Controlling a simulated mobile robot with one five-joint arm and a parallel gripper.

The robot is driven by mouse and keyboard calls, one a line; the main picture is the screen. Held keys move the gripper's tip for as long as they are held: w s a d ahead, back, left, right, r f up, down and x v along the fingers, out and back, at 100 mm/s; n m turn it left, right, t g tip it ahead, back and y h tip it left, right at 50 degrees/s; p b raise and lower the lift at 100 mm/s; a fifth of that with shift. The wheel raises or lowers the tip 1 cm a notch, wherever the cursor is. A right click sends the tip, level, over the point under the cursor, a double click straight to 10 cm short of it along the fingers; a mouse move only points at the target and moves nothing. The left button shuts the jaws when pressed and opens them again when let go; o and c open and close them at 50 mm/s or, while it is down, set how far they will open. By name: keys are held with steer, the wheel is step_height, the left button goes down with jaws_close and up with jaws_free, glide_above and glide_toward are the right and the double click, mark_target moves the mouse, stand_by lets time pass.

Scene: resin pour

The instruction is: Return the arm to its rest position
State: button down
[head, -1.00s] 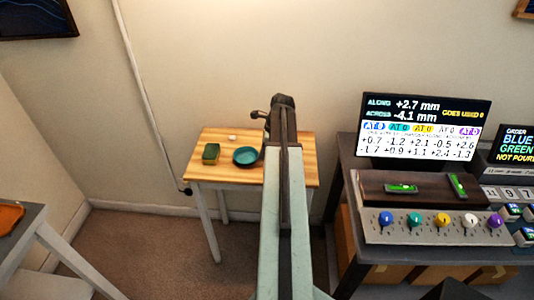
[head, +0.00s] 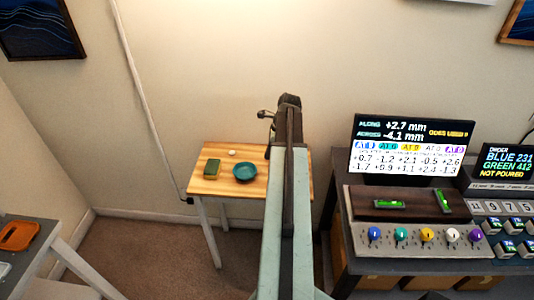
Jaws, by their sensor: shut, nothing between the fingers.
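My arm reaches straight ahead from the bottom middle of the head view, its pale green link ending in a dark wrist. My gripper (head: 266,115) shows at the far end, small, dark and turned to the left of the wrist. It is shut and holds nothing. It appears over or behind the back right part of a small wooden table (head: 218,186). My arm hides the right part of that table.
On the table are a teal bowl (head: 245,173), a green sponge-like block (head: 212,170) and a small white item (head: 232,152). At right a dark bench holds a monitor (head: 411,145) and a knobbed panel (head: 424,240). An orange tray (head: 18,236) lies at far left.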

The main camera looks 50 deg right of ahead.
steer(key=shift+r, duration=0.15)
steer(key=w+a+n+g, duration=0.1)
steer(key=w+a+n, duration=0.1)
steer(key=w+a, duration=0.6)
steer(key=w+a+n, duration=0.3)
steer(key=a, duration=0.9)
steer(key=w+a+n+g, duration=0.1)
steer(key=w+a+n, duration=0.1)
steer(key=w+a, duration=0.6)
steer(key=s+a+n+h, duration=0.1)
steer(key=s+a+n, duration=0.3)
steer(key=a+n, duration=0.7)
steer(key=s+a+f+n, duration=0.1)
steer(key=s+a+n, duration=0.3)
steer(key=a+n, duration=0.7)
steer(key=shift+a+g+h, duration=0.4)
steer(key=shift+a, duration=0.15)
steer(key=shift+d, duration=0.1)
